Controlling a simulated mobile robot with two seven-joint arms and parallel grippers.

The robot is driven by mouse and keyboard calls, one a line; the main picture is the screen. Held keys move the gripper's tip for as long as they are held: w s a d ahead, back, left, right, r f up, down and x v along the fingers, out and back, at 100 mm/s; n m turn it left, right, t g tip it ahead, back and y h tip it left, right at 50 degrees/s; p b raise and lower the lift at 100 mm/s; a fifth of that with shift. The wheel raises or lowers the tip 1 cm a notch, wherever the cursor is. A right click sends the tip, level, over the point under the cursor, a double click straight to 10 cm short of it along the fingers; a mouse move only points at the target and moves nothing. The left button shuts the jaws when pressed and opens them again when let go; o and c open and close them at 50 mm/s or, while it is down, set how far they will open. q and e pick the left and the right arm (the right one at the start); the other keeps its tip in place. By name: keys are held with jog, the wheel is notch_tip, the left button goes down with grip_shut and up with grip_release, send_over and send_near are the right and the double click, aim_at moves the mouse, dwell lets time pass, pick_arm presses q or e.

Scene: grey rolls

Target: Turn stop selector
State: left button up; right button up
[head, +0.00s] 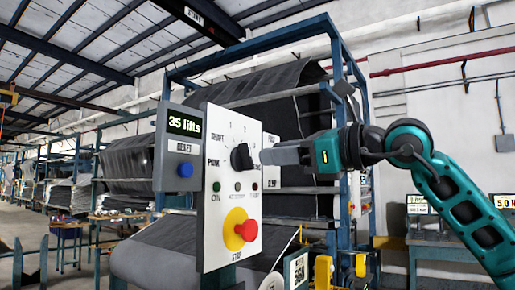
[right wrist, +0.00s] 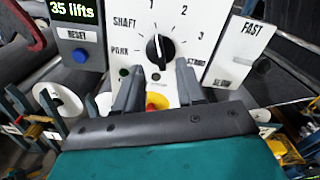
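A white control panel (head: 225,130) stands upright. It carries a black dial knob (head: 240,157) with marks including 1, 2 and 3 around it. Below is a red knob (head: 247,231) on a yellow plate (head: 234,222), with STOP printed under it. My right gripper (head: 268,156) is at the dial's height, just in front of the panel. In the right wrist view its two fingers are apart (right wrist: 158,95), with nothing held between them. The black dial (right wrist: 160,48) shows beyond the fingertips, its white line near upright. The red and yellow stop knob is mostly hidden there. My left gripper is not in view.
A grey box with a green "35 lifts" display (head: 185,125) and a blue reset button (head: 185,170) adjoins the panel's left. A FAST/SLOW plate (right wrist: 238,52) is on the right. Dark rolls (head: 285,85) in a blue frame stand behind.

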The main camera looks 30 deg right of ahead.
aim_at(251, 155)
jog(key=x, duration=0.4)
jog(key=shift+w+a+p, duration=0.15)
jog(key=shift+w+p, duration=0.2)
jog(key=shift+w, duration=0.05)
grip_shut()
